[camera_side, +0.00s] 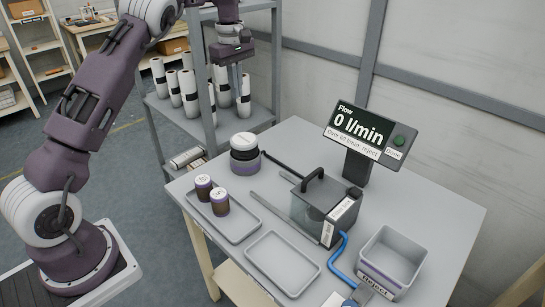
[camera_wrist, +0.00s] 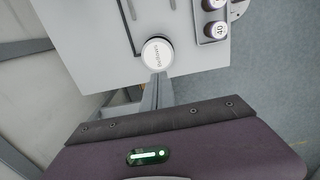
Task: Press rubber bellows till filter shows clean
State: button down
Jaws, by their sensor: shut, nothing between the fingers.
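The bellows (camera_side: 244,160) stands upright at the table's back left corner, with a purple-and-dark body and a white round top. In the wrist view its white top (camera_wrist: 157,54) reads "Bellows". My gripper (camera_side: 238,88) points down, above and a little behind the bellows, apart from it. Its fingers (camera_wrist: 159,76) are shut and empty, just below the bellows top in the wrist picture. A dark hose runs from the bellows toward a grey box (camera_side: 311,207) with a black handle. The display (camera_side: 358,130) reads "Flow 0 l/min" and "Over 60 l/min: reject". I cannot make out a filter.
A reject bin (camera_side: 403,242) stands at the right, beside a blue hose (camera_side: 336,268). A shelf with white rolls (camera_side: 190,93) stands behind.

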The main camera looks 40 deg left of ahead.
aim_at(241, 139)
notch_tip(241, 139, down, 14)
jog(key=shift+w+d+f, duration=0.1)
jog(key=shift+w, duration=0.05)
dwell(0.4)
jog(key=shift+f, duration=2.1)
notch_tip(241, 139, up, 14)
jog(key=shift+r, duration=0.25)
